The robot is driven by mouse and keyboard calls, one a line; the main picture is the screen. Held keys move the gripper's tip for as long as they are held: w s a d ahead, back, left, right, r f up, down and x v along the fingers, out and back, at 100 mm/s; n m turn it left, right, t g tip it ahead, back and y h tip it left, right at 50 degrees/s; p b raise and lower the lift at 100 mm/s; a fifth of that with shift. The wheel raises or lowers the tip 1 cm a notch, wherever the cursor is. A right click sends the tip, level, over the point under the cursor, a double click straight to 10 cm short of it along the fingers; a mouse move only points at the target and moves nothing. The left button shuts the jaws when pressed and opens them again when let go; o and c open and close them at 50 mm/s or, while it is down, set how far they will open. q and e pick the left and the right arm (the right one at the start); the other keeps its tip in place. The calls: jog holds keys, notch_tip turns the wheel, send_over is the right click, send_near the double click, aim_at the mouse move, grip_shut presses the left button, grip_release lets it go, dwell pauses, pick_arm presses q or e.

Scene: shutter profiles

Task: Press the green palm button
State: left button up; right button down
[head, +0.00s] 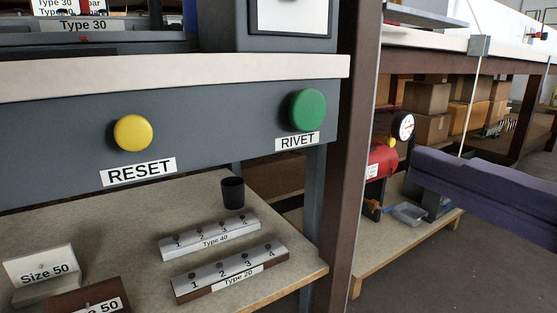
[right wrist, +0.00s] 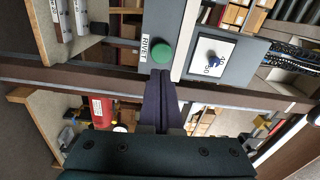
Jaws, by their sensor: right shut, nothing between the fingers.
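The green palm button (head: 307,110) is a round dome on the grey front panel, above the RIVET label (head: 297,141). It also shows in the right wrist view (right wrist: 162,52), just beyond my fingertips. My right gripper (head: 418,166) comes in from the right in the head view, with purple fingers. It is right of the brown post and a little lower than the button in the picture, apart from it. In the right wrist view my right gripper (right wrist: 161,76) is shut and empty, pointing toward the button. My left gripper is out of view.
A yellow button (head: 133,133) sits left on the same panel above a RESET label. A brown upright post (head: 352,130) stands between the panel and my right gripper. Below, a shelf (head: 120,210) holds labelled blocks and a dark cup (head: 232,193).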

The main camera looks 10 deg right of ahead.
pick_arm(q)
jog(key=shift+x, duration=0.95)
pick_arm(e)
jog(key=shift+w+d+f+m+t+h, duration=0.3)
jog(key=shift+w+d+m+t, duration=0.15)
jog(key=shift+d+m, duration=0.15)
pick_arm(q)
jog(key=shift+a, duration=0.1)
pick_arm(e)
jog(key=shift+s+a, duration=0.1)
jog(key=shift+s, duration=0.05)
jog(key=b, duration=0.3)
send_near(311, 114)
jog(key=x, duration=0.6)
jog(key=shift+w, duration=0.35)
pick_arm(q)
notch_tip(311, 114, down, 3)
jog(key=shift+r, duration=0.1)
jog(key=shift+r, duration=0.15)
pick_arm(e)
jog(key=shift+a, duration=0.1)
